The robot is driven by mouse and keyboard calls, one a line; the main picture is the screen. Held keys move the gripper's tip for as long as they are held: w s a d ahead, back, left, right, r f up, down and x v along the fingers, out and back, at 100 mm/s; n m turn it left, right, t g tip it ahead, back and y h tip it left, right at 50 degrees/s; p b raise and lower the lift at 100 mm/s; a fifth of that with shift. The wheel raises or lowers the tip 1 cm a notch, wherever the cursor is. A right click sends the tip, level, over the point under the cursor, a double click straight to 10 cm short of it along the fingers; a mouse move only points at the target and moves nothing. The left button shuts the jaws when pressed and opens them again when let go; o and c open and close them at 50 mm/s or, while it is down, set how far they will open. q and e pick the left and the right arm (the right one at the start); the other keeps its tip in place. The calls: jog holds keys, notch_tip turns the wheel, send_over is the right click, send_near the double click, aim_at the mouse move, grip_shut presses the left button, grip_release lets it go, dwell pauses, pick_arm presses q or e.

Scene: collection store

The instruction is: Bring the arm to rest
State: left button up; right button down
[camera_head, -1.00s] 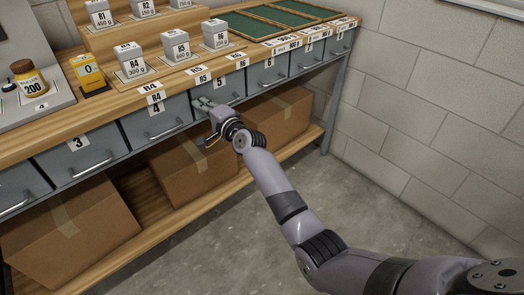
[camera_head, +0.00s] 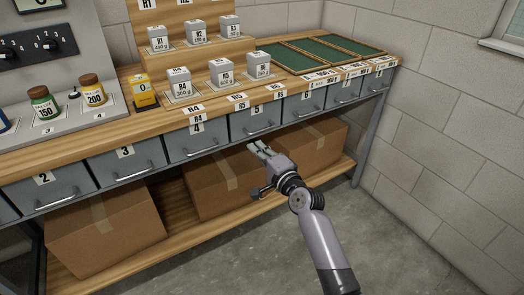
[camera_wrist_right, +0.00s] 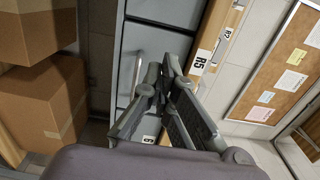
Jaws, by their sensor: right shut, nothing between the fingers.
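My right gripper (camera_head: 258,148) is in front of the bench's drawer row in the head view, just below the drawer marked 5 (camera_head: 250,124). Its fingers are shut and hold nothing. In the right wrist view the gripper's fingers (camera_wrist_right: 165,80) come together in front of a grey drawer front and the bench edge label R5 (camera_wrist_right: 199,62). Whether the fingertips touch the drawer front cannot be told. My right arm (camera_head: 322,240) reaches in from the bottom. My left gripper is not in view.
Cardboard boxes (camera_head: 105,228) stand on the low shelf under the drawers. Grey weight blocks (camera_head: 180,85), a yellow counter (camera_head: 143,92), jars (camera_head: 92,90) and green trays (camera_head: 330,50) are on the bench. The floor (camera_head: 385,240) in front is clear, with a block wall (camera_head: 450,120) at right.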

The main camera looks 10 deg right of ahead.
jog(key=s+d+f+n+g+h, duration=0.25)
jog(key=s+f+n+g, duration=0.35)
jog(key=s+f, duration=1.1)
jog(key=s+d+f+n+g+h, duration=0.25)
jog(key=s+f+n+g, duration=0.4)
jog(key=s+f, duration=1.05)
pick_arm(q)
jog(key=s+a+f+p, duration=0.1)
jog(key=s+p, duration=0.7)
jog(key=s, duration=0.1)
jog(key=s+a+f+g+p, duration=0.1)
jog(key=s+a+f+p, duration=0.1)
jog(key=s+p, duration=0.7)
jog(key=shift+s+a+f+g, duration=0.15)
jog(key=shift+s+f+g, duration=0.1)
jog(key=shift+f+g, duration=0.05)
pick_arm(e)
jog(key=s+d+f+n+g, duration=0.1)
jog(key=s+d+f+n, duration=0.1)
jog(key=s, duration=1.1)
jog(key=s+d+f+n+g+h, duration=0.1)
jog(key=s+d+f, duration=0.4)
jog(key=s, duration=0.9)
jog(key=shift+f+n+g, duration=0.45)
jog(key=shift+f+g, duration=0.3)
jog(key=shift+f, duration=0.2)
